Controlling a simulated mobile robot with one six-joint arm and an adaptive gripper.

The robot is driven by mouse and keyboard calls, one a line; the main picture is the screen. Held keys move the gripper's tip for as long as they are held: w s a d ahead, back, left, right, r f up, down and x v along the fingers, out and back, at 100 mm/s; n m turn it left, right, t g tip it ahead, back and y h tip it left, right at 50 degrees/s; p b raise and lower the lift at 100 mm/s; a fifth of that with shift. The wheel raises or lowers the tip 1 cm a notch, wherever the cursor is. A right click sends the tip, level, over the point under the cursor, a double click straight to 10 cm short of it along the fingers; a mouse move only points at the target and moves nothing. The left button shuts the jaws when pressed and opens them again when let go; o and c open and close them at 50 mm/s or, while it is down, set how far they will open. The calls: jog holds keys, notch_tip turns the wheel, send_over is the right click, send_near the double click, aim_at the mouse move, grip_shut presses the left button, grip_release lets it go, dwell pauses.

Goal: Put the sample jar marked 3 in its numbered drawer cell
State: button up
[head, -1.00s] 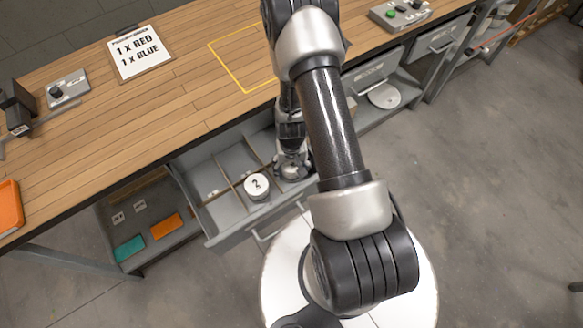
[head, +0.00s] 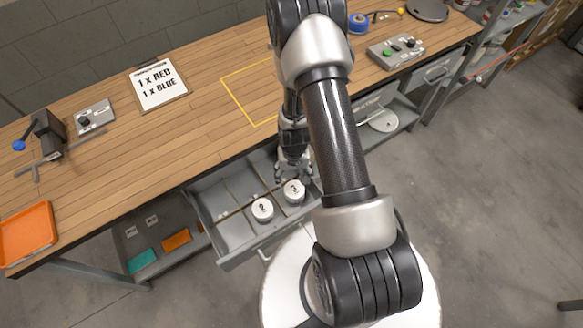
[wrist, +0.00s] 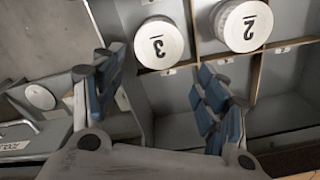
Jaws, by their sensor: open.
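The sample jar marked 3 (head: 294,191) stands upright in a cell of the open, divided drawer (head: 234,259), beside the jar marked 2 (head: 262,209). In the wrist view the white lid of jar 3 (wrist: 158,43) shows its number upside down. My gripper (head: 294,158) is just behind jar 3 in the head view. In the wrist view its blue-padded fingers (wrist: 160,85) are spread, with nothing between them, and jar 3 lies beyond the fingertips. Small cell labels show by the jars, but their numbers are too small to read.
Thin wooden dividers (wrist: 255,75) split the drawer, and several cells are empty. The wooden worktop (head: 150,150) overhangs behind the drawer. It bears a sign (head: 159,84), an orange tray (head: 27,234) and a button box (head: 396,48). A lower shelf holds teal and orange pieces.

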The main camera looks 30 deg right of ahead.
jog(key=w+a+r+n+t, duration=0.1)
jog(key=a+r, duration=0.2)
jog(key=r, duration=1)
jog(key=w+a+r+n+t, duration=0.1)
jog(key=a+r, duration=0.1)
jog(key=r, duration=1.2)
jog(key=s+a+r+n+t, duration=0.1)
jog(key=s+a+r, duration=0.1)
jog(key=s+r, duration=0.6)
jog(key=s+a+r+n+t, duration=0.1)
jog(key=s+a+r, duration=0.2)
jog(key=s+r, duration=0.5)
jog(key=shift+s+a+r+n, duration=0.15)
jog(key=shift+s+a+n, duration=0.1)
jog(key=shift+a+n, duration=0.15)
